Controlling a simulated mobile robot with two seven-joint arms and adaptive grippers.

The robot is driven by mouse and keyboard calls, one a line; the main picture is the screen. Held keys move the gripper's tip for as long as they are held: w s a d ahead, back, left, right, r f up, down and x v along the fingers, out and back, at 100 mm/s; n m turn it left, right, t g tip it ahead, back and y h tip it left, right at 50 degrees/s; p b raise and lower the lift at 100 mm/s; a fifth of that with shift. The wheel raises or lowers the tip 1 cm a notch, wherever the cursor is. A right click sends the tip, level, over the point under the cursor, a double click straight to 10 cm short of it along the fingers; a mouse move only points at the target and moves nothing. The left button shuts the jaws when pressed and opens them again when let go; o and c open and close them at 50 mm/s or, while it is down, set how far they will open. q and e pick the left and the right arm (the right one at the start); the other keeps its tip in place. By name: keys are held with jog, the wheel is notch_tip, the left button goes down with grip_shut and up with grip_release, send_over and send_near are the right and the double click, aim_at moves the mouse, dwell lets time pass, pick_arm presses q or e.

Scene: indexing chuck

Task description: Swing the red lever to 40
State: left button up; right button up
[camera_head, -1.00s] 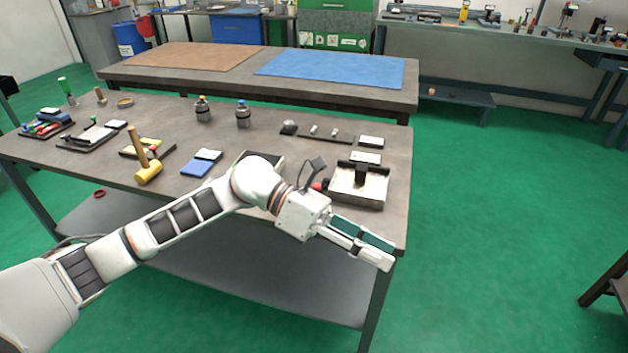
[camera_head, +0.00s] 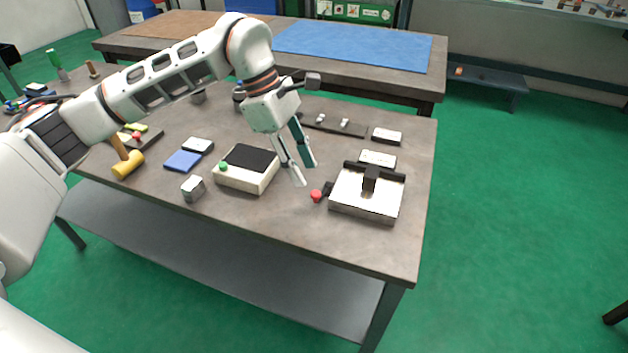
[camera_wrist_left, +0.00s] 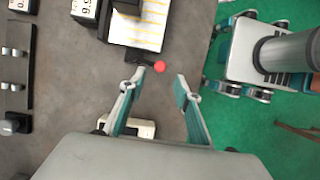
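The red lever knob (camera_head: 316,195) sticks out from the left side of a pale metal chuck block (camera_head: 362,208) with a black bar across its top. My left gripper (camera_head: 301,175) is open and empty, pointing down just left of the knob and a little above it. In the left wrist view the red knob (camera_wrist_left: 160,66) lies just beyond the open fingertips (camera_wrist_left: 159,73), between them and apart from both. Any scale numbers by the lever are too small to read.
A cream box with a black top and green button (camera_head: 223,167) stands left of the gripper. A small metal cube (camera_head: 193,188), a blue pad (camera_head: 182,161) and a yellow mallet (camera_head: 128,165) lie further left. A white label block (camera_head: 378,159) stands behind the chuck. The table's front edge is close.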

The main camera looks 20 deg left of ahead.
aim_at(314, 193)
pick_arm(q)
jog(key=x, duration=0.5)
jog(key=shift+d+f, duration=0.15)
jog(key=shift+f, duration=0.2)
jog(key=shift+c, duration=0.5)
grip_shut()
